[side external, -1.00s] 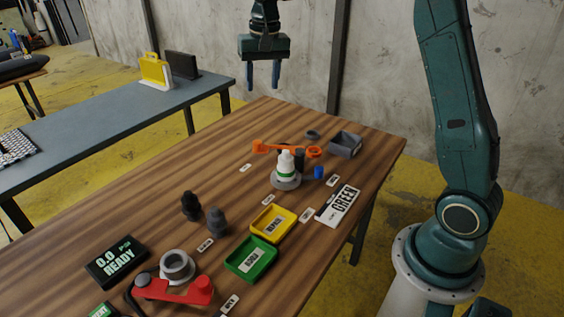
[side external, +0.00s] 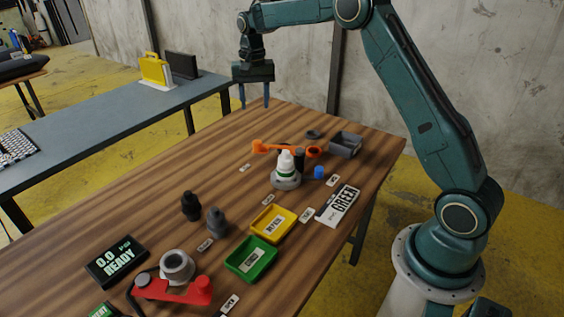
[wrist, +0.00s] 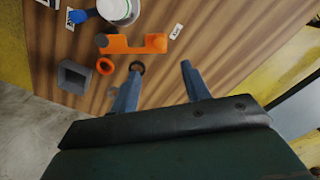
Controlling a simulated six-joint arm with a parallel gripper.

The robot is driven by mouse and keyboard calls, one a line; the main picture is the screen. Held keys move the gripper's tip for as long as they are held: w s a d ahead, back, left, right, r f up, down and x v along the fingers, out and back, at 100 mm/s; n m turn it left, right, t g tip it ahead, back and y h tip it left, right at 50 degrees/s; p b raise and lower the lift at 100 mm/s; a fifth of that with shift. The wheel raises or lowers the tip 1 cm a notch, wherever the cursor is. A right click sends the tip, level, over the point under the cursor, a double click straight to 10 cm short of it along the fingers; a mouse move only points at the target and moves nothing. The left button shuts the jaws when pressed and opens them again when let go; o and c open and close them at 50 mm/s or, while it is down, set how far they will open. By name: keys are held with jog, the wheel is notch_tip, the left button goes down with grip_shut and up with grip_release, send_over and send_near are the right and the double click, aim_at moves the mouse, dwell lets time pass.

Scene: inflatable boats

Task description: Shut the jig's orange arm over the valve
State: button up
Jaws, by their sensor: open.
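The jig's orange arm (side external: 285,149) stands swung off to the far side of the valve, not over it. Its knob is at the left end; an orange ring lies near the other end, also showing in the wrist view (wrist: 105,66). The valve (side external: 286,164) is white with a green band and stands upright in the jig's grey round base (side external: 286,181). In the wrist view the orange arm (wrist: 128,44) lies just beyond my fingertips. My gripper (side external: 254,104) is open and empty, fingers down, above the table's far-left edge.
A grey tray (side external: 346,144) and a dark ring (side external: 313,134) lie beyond the jig. A blue piece (side external: 318,172) is beside its base. Yellow (side external: 287,216) and green (side external: 267,249) trays and a red-armed fixture (side external: 175,292) are nearer. The wood left of the jig is mostly clear.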

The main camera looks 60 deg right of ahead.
aim_at(257, 142)
notch_tip(257, 142, down, 13)
jog(key=shift+f, duration=0.1)
dwell(0.6)
grip_shut()
